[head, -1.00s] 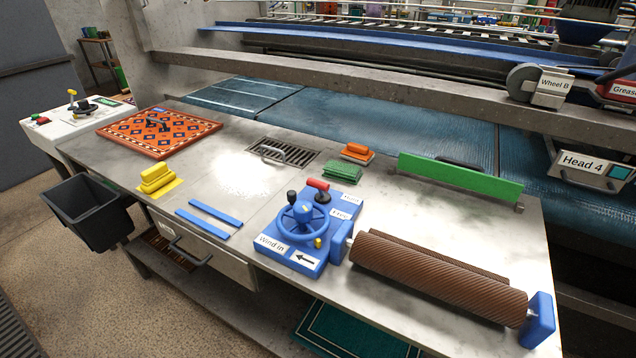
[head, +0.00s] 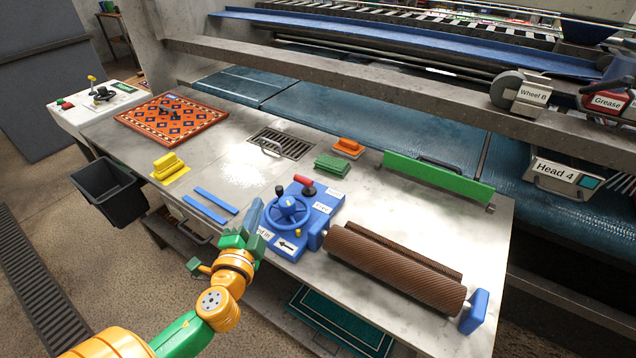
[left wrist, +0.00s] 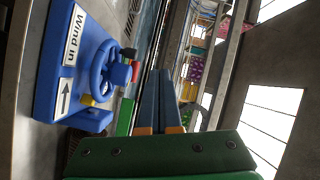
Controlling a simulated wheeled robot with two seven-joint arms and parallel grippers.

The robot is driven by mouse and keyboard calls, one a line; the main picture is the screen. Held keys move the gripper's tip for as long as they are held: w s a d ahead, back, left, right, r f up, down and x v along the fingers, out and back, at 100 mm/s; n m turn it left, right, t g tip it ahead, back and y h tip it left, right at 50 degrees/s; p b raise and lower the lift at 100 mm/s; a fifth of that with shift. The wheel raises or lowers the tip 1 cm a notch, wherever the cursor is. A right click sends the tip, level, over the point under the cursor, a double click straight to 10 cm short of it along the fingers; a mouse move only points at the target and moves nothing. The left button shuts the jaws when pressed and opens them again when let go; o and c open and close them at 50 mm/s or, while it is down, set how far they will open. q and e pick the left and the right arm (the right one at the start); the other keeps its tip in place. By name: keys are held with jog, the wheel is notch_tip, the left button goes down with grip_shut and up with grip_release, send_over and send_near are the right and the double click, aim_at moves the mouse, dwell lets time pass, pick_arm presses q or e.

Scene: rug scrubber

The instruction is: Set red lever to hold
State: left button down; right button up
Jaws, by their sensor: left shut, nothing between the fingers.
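The red lever (head: 304,181) stands on the blue winder box (head: 318,210), at the back of it, by labels, one of which seems to read "Free". A blue handwheel (head: 287,211) with a dark knob is in front of the lever. The box also shows in the left wrist view (left wrist: 68,75), with a "Wind in" label and an arrow; the lever's red end (left wrist: 129,53) shows behind the wheel there. My left gripper (head: 255,212) is shut and empty, just left of the box and wheel, apart from the lever. My right gripper is not in view.
A brown ribbed roller (head: 395,268) extends right from the box. Two blue strips (head: 210,200) and a yellow block (head: 168,163) lie to the left. Green (head: 332,166) and orange (head: 347,147) brushes lie behind the box. A green bar (head: 438,177) stands at the back right.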

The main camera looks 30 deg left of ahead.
pick_arm(q)
jog(key=w+d+r+m+t+h, duration=0.35)
jog(key=r+m+h, duration=0.2)
jog(key=m, duration=0.35)
jog(key=m+g+h, duration=0.3)
jog(key=m+g, duration=0.4)
jog(key=m, duration=1.1)
send_near(306, 184)
jog(key=s, duration=0.3)
jog(key=shift+s+a+r, duration=0.1)
jog(key=shift+a+r, duration=0.2)
jog(key=shift+r, duration=0.05)
jog(key=shift+a+f+y, duration=0.1)
jog(key=shift+a+y, duration=0.25)
jog(key=shift+a, duration=0.1)
jog(key=x, duration=1)
jog(key=shift+d, duration=0.1)
